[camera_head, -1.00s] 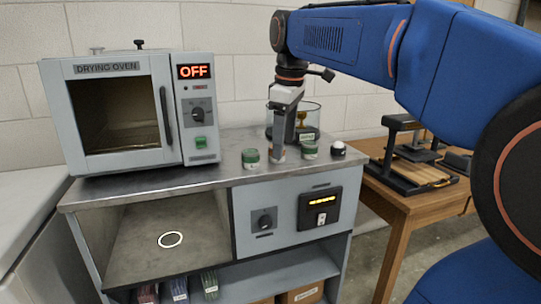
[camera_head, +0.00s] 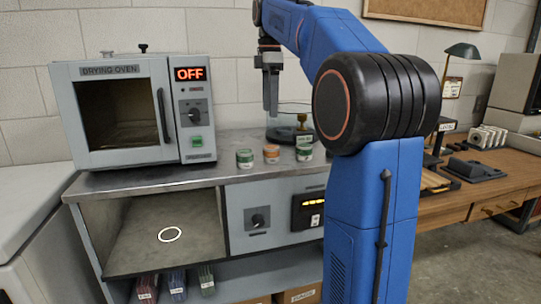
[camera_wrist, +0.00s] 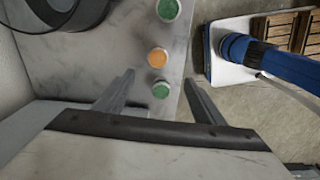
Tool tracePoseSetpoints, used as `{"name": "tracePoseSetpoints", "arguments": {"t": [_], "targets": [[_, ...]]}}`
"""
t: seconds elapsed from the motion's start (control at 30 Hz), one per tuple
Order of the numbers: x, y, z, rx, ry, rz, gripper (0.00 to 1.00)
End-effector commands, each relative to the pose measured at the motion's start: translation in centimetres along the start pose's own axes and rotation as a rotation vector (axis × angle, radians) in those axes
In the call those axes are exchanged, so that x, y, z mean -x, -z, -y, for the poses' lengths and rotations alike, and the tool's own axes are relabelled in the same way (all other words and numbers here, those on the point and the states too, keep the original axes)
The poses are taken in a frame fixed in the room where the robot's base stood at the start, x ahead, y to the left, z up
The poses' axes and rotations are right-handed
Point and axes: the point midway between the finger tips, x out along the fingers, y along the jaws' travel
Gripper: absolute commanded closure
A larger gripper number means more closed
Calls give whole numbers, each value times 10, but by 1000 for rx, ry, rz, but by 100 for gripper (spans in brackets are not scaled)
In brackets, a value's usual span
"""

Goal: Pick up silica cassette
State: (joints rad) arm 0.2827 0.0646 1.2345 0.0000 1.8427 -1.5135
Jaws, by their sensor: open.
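Three small round cassettes stand in a row on the steel bench top (camera_head: 150,180): a left green one (camera_head: 245,158), an orange one (camera_head: 271,153) and a right green one (camera_head: 304,152). Which of them is the silica cassette I cannot tell. In the wrist view the orange one (camera_wrist: 157,57) lies between the left green one (camera_wrist: 161,89) and the right green one (camera_wrist: 168,9). My gripper (camera_head: 270,112) is raised above and behind the orange cassette, pointing down. In the wrist view its fingers (camera_wrist: 159,80) are apart, with nothing held between them.
A drying oven (camera_head: 135,110), showing OFF with its door shut, stands left on the bench. A glass vessel (camera_head: 291,132) stands behind the cassettes. My arm hides the bench's right end. A wooden table (camera_head: 470,200) with equipment is at right.

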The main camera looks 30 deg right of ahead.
Motion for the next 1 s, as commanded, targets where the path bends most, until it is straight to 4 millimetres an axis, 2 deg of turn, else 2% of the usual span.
{"name": "tracePoseSetpoints", "arguments": {"t": [0.4, 0.53, 0.77, 1.0], "targets": [[-73, 0, 0, -1, 2, 0, 37], [-87, 0, 0, -1, 1, 0, 37], [-99, -1, -1, -2, 0, 0, 37], [-131, -5, -6, -1, 1, 0, 37]]}}
